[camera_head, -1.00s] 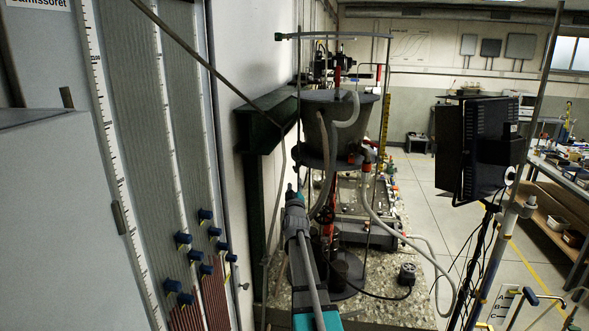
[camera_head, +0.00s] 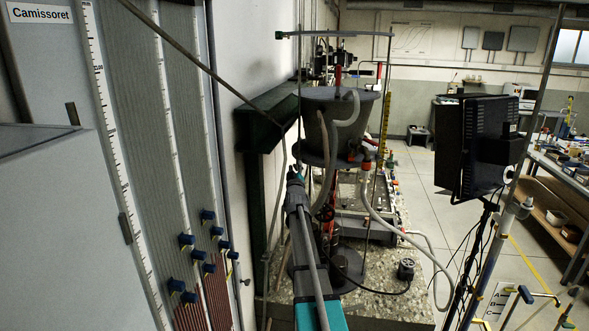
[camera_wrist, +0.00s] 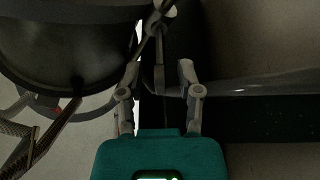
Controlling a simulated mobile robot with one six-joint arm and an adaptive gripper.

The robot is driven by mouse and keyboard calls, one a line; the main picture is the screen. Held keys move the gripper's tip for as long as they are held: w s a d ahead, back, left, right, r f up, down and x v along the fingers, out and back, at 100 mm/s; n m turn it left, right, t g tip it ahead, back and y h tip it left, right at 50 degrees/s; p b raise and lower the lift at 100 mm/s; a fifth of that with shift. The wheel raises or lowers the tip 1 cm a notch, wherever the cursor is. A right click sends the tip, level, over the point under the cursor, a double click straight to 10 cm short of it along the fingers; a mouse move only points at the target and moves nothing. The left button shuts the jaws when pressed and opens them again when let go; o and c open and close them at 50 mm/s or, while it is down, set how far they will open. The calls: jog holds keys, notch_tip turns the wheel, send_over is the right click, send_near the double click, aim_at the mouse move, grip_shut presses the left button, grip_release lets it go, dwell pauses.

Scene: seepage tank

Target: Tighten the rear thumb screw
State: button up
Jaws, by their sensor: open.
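My gripper (camera_head: 294,172) is at the far end of my arm, low beside the left side of the dark tank (camera_head: 318,125). In the wrist view my gripper (camera_wrist: 158,70) is open, with one finger on each side and a gap between them. A grey fitting (camera_wrist: 165,10) on a thin rod shows at the top of the wrist view, beyond the fingertips. A narrow grey stem (camera_wrist: 159,78) hangs below it and lies between the fingers in the picture; contact cannot be told. I cannot tell for sure which part is the rear thumb screw.
A dark green beam (camera_head: 262,118) stands along the wall left of the tank. A pale hose (camera_head: 392,232) loops on the right. A panel with blue valves (camera_head: 186,240) stands at the left. A black monitor (camera_head: 476,148) is on the right, with open floor behind it.

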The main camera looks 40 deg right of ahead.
jog(key=shift+c, duration=0.3)
grip_shut()
jog(key=shift+a, duration=0.15)
